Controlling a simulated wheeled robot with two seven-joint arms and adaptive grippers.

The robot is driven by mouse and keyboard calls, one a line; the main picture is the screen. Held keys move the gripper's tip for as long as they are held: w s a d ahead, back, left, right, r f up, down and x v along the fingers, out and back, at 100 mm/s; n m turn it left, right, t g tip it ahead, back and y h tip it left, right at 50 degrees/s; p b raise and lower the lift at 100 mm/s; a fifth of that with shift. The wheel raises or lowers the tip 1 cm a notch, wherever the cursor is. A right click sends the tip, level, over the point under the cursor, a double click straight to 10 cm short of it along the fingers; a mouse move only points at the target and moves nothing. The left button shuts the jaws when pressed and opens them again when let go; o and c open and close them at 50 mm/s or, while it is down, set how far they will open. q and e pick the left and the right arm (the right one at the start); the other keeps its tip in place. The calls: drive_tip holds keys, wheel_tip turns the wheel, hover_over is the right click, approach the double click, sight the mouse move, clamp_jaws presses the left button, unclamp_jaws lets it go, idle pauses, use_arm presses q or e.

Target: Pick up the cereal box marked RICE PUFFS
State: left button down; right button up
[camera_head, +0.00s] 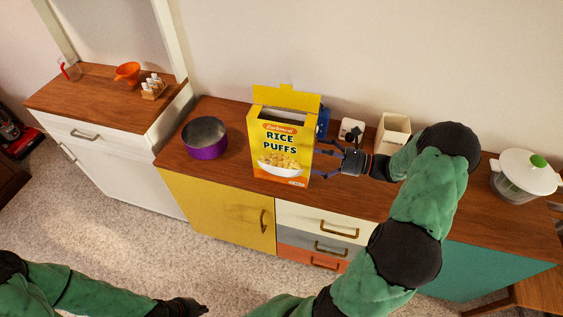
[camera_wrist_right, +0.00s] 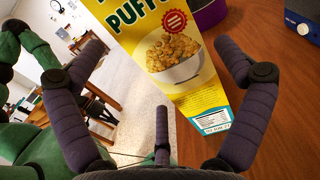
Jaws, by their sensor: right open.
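The yellow RICE PUFFS cereal box (camera_head: 280,143) stands upright on the wooden counter of the hutch, its top flaps open. It also shows in the right wrist view (camera_wrist_right: 165,55), lying between the spread fingers. My right gripper (camera_head: 328,160) is open at the right side of the box. In the right wrist view its fingers (camera_wrist_right: 165,85) are on either side of the box, with visible gaps, so I see no grip on it. My left gripper (camera_head: 190,308) is low in the head view, over the floor and away from the box; its fingers are too unclear to judge.
A purple pot (camera_head: 205,139) stands left of the box. A blue item (camera_head: 323,121) is partly hidden behind the box. A small white item (camera_head: 351,130) and a cream container (camera_head: 392,133) stand behind my right gripper. A white lidded bowl (camera_head: 522,175) is far right.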

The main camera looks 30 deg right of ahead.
sight(296, 148)
drive_tip(key=shift+r+b+x, duration=0.2)
drive_tip(key=shift+b+x, duration=0.75)
drive_tip(key=shift+x, duration=2.6)
drive_tip(key=c, duration=1.4)
